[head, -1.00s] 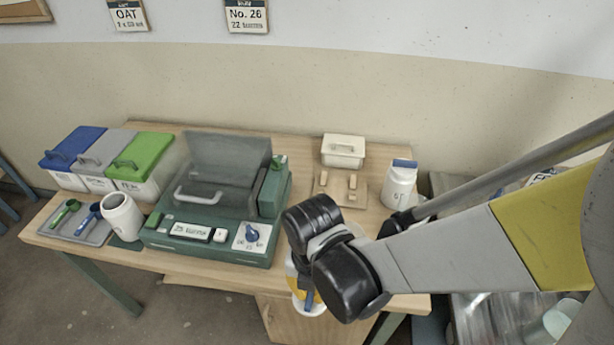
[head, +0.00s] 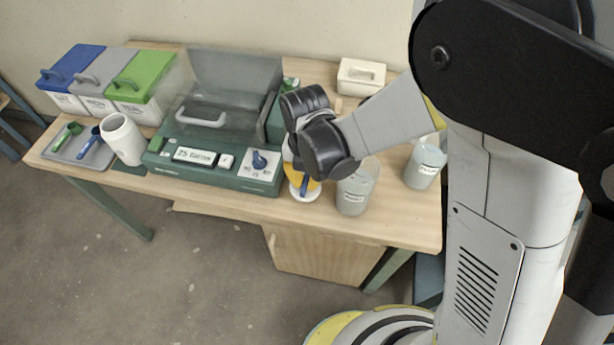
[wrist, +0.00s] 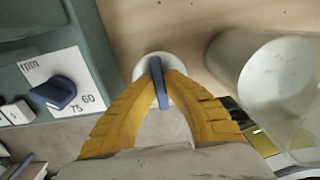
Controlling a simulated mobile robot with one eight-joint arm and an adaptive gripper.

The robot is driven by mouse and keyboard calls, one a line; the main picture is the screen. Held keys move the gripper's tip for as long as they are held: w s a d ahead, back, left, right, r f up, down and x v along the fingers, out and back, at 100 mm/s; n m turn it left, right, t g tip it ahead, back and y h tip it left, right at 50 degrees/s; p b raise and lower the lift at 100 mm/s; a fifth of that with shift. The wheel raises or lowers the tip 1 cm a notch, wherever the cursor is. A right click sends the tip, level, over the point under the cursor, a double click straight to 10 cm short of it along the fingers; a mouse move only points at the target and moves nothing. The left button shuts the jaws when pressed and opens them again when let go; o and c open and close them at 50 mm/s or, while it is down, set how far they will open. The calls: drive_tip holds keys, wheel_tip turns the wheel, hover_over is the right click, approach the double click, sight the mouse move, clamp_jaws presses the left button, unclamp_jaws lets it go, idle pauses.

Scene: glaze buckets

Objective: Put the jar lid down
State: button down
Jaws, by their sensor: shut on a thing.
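The jar lid is a white disc with a blue upright grip (head: 304,188), low at the table's front edge, right of the green machine. In the wrist view the lid (wrist: 142,68) sits between my yellow fingertips. My gripper (head: 302,178) points down and is shut on the blue grip (wrist: 158,82). Whether the disc touches the tabletop cannot be told. A greyish jar (head: 355,190) stands just right of the lid; it also shows in the wrist view (wrist: 275,75), apart from the fingers.
The green machine (head: 215,178) with its dial stands close on the left. Another jar (head: 425,163) stands at the right, partly behind my arm. A cream box (head: 360,78) is at the back. A white mug (head: 122,138) and lidded bins (head: 140,85) stand farther left.

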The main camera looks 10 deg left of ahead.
sight(306, 190)
drive_tip(key=shift+f+b, duration=0.7)
drive_tip(key=shift+f, duration=0.95)
drive_tip(key=shift+f, duration=0.1)
drive_tip(key=shift+f, duration=0.15)
drive_tip(key=c, duration=1.6)
unclamp_jaws()
